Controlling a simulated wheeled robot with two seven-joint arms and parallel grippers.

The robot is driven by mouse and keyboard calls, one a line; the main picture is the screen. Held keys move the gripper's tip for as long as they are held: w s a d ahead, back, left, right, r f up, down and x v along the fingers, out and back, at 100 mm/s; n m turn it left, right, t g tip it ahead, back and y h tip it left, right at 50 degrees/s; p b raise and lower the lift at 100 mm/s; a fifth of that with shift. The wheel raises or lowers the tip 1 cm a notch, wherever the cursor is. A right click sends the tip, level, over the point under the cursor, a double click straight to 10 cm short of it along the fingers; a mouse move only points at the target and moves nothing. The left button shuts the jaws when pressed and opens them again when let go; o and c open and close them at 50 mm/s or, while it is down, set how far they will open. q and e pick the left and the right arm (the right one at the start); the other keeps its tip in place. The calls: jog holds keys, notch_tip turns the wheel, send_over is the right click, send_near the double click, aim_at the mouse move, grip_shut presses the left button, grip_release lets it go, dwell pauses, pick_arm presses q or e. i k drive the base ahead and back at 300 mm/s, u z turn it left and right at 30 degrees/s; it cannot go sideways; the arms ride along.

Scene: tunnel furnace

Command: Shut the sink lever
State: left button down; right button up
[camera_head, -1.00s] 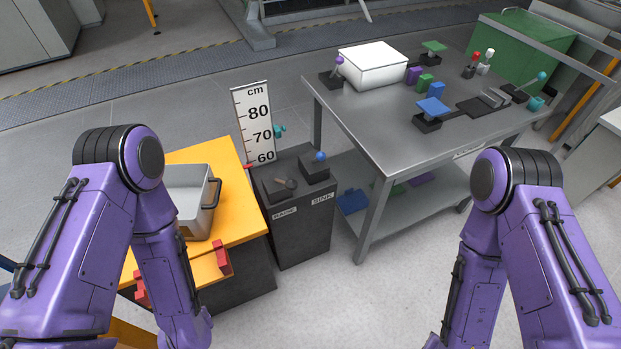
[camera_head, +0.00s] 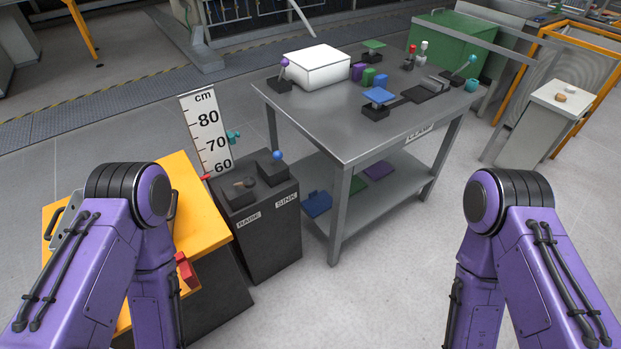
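The sink lever (camera_head: 277,155) has a blue ball knob and rises from a black block on the right of a dark cabinet (camera_head: 265,250). A "SINK" label (camera_head: 287,198) is on the cabinet's front edge below it. A flat-looking lever (camera_head: 245,183) lies on the left block, above the "RAISE" label (camera_head: 248,221). My two purple arms stand at the left and right of the view. Their grippers are out of view, and nothing of mine touches the sink lever. I cannot tell the lever's exact tilt.
A yellow-topped table (camera_head: 195,215) stands left of the cabinet. A ruler board (camera_head: 206,130) stands behind it. A grey steel table (camera_head: 345,135) with a white box (camera_head: 316,66) and several levers is at its right. Floor (camera_head: 375,290) is clear between my arms.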

aim_at(278, 155)
jog(key=z, duration=0.85)
jog(key=k, duration=1.15)
jog(key=z, duration=0.85)
jog(key=i, duration=1.65)
jog(key=u, duration=1.45)
jog(key=i, duration=0.85)
jog(key=u, duration=0.95)
